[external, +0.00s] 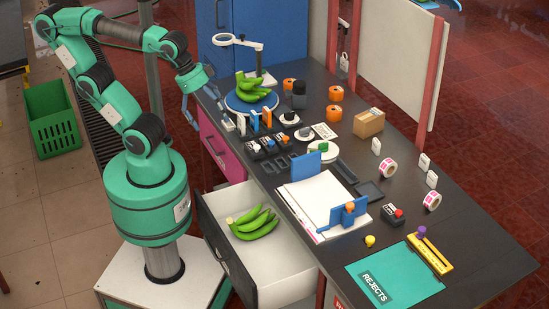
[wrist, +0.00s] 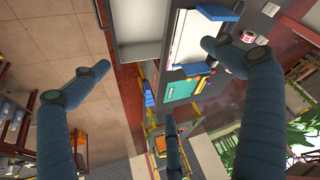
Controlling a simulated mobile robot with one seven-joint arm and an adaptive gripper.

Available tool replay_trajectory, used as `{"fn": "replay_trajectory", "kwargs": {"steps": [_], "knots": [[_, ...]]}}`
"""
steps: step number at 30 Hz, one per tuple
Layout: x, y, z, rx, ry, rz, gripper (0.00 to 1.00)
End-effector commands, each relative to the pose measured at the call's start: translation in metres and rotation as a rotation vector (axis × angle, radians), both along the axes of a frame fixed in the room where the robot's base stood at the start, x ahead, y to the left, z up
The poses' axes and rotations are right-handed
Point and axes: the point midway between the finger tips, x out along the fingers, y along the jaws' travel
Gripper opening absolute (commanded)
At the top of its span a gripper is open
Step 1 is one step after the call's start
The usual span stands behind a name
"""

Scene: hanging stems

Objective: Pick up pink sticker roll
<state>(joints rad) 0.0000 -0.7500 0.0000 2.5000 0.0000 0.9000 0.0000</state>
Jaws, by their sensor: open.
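Two white sticker rolls with pink labels lie on the right part of the dark table: one roll (external: 389,167) farther back and one roll (external: 432,201) nearer the right edge. One pink-marked roll (wrist: 248,37) shows in the wrist view, just beyond the right finger; which of the two it is, I cannot tell. My gripper (external: 205,112) is raised at the left side of the table, well away from both rolls. In the wrist view its blue-grey fingers (wrist: 158,72) are spread wide with nothing between them.
An open drawer (external: 285,270) holds green bananas (external: 254,223). A teal REJECTS mat (external: 410,275) lies at the front right.

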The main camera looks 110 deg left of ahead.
Motion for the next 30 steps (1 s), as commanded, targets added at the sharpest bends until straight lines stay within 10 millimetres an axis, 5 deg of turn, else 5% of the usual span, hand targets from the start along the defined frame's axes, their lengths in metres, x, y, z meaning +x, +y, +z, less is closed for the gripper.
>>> {"fn": "replay_trajectory", "kwargs": {"steps": [1,5,20,30], "knots": [[0.000,0.000,0.000,0.000,0.000,0.000,0.88],[0.000,0.000,0.000,0.000,0.000,0.000,0.62],[0.008,0.001,0.007,0.014,0.003,-0.018,0.61],[0.058,0.009,0.041,0.104,0.025,-0.144,0.61]]}}
